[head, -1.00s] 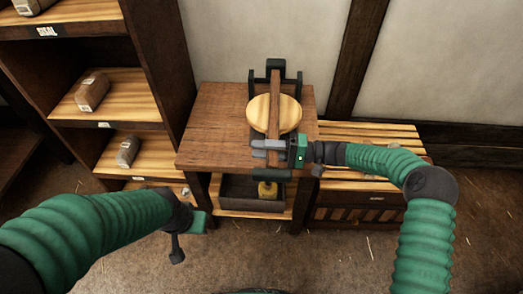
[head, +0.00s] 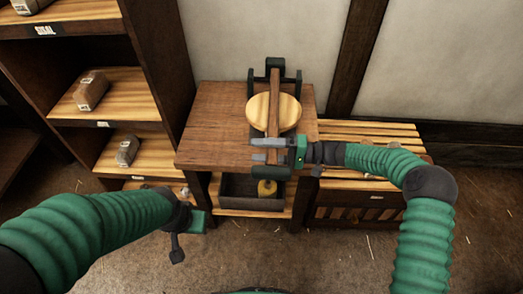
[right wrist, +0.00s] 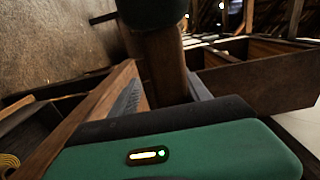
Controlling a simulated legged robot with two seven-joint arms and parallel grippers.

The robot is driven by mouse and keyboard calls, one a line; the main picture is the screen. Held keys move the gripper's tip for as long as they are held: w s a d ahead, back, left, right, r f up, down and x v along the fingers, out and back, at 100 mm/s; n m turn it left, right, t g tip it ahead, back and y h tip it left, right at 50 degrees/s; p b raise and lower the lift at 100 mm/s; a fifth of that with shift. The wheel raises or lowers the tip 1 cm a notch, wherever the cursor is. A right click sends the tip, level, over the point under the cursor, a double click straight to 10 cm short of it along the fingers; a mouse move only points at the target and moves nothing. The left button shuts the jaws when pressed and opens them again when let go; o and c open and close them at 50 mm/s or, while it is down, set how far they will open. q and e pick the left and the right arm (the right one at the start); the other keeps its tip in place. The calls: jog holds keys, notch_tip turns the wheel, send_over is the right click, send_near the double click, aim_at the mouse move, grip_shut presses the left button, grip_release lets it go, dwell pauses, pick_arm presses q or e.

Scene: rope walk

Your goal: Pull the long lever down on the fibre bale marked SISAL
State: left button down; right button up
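A long brown wooden lever (head: 274,95) runs over a pale round wooden disc (head: 260,113), in a dark frame on the wooden table. My right gripper (head: 266,150) is at the lever's near end. Its two grey fingers stand apart, on either side of a wooden bar (right wrist: 170,65) in the right wrist view; a gap shows beside the bar, so I see no firm grip. My left gripper (head: 183,238) hangs low at the left, away from the lever; its finger opening is unclear. The word SISAL is on a shelf label (head: 43,30); no marked bale shows at the lever.
A dark shelf unit at the left holds several wrapped bales, one on the middle shelf (head: 91,91). The table top (head: 215,125) is clear left of the frame. A slatted crate (head: 365,131) stands at the right. A dark box (head: 235,187) sits under the table.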

jog(key=shift+d, duration=0.1)
jog(key=d+p, duration=0.2)
jog(key=d, duration=1.4)
jog(key=shift+d, duration=0.35)
jog(key=shift+f, duration=0.1)
